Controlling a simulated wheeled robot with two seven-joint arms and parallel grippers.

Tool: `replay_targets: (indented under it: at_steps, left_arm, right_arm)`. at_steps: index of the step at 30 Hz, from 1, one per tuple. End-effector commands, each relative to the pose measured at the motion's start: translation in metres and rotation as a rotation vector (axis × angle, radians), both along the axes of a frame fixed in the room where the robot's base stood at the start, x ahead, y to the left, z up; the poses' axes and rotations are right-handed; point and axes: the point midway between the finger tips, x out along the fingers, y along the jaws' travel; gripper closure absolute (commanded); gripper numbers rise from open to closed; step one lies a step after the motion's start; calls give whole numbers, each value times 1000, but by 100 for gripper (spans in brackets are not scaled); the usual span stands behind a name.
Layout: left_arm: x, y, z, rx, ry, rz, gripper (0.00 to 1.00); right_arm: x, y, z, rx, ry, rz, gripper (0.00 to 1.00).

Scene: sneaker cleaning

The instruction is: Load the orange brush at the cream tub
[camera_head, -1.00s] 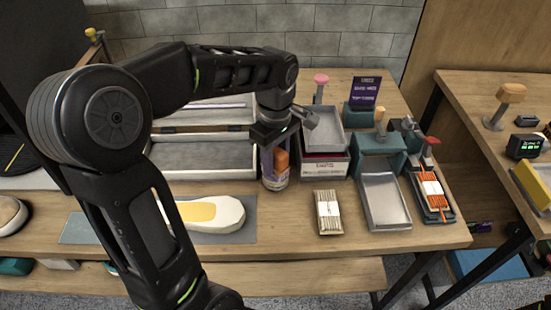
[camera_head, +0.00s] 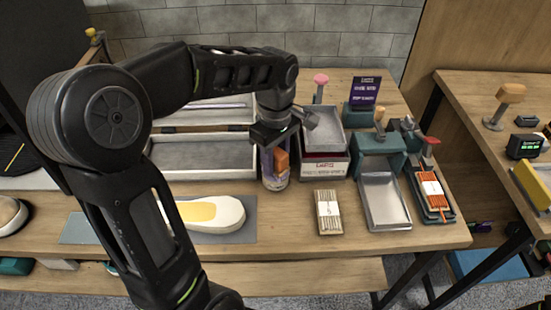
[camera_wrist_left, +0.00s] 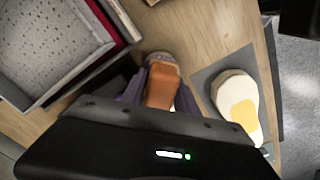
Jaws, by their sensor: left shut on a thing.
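My left gripper (camera_head: 274,160) points down at the middle of the table and is shut on the orange brush (camera_head: 282,161). In the left wrist view the brush (camera_wrist_left: 162,88) stands between the purple fingers of the gripper (camera_wrist_left: 160,94). The cream tub (camera_head: 276,182) is at the brush's lower end, in front of the grey trays. Its round top edge shows just past the brush in the left wrist view (camera_wrist_left: 160,57). The bristles are hidden, so I cannot tell how deep they sit. My right gripper is not in view.
A shoe-shaped piece with a yellow patch (camera_head: 212,213) lies on a grey mat (camera_head: 245,233) to the left. A grey tray on boxes (camera_head: 325,166) stands close on the right. A bundle of sticks (camera_head: 328,212) and a metal tray (camera_head: 384,202) lie farther right. Bare wood shows in front.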

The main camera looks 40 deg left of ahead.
Motion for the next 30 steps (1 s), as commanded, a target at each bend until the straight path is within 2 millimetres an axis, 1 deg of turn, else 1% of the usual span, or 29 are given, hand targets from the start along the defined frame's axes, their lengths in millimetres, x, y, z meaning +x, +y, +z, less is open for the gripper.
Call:
replay_targets:
  at_steps: [5,22,26,30]
  left_arm:
    - [-1,0,11,-1,4,0,97]
    - [0,0,62,0,1,0,97]
    - [0,0,69,0,1,0,97]
    - [0,0,70,0,1,0,97]
  right_arm:
    - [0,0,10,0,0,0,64]
    - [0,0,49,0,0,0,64]
    - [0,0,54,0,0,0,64]
    - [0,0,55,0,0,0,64]
